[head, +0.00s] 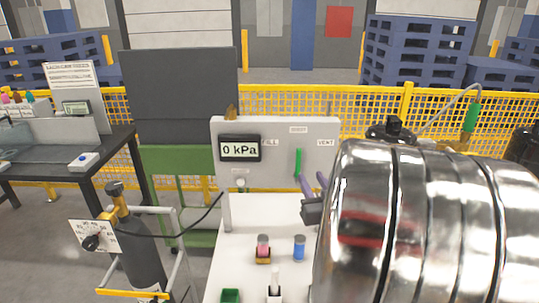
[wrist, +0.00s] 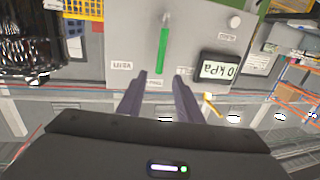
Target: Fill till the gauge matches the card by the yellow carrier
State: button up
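The gauge (head: 240,148) on the grey panel (head: 280,178) reads 0 kPa. It also shows upside down in the wrist view (wrist: 219,70). A green lever (head: 298,163) stands upright on the panel below the middle label, between FILL and VENT; it also shows in the wrist view (wrist: 162,50). My gripper (head: 311,179) is open and empty in front of the panel; its two fingers show apart in the wrist view (wrist: 161,78), short of the lever.
A large shiny tank (head: 430,230) fills the right.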

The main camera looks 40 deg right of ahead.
aim_at(299, 158)
dwell(0.3)
jog(key=x, duration=1.3)
jog(key=shift+w+d, duration=0.15)
jog(key=shift+w, duration=0.2)
grip_shut()
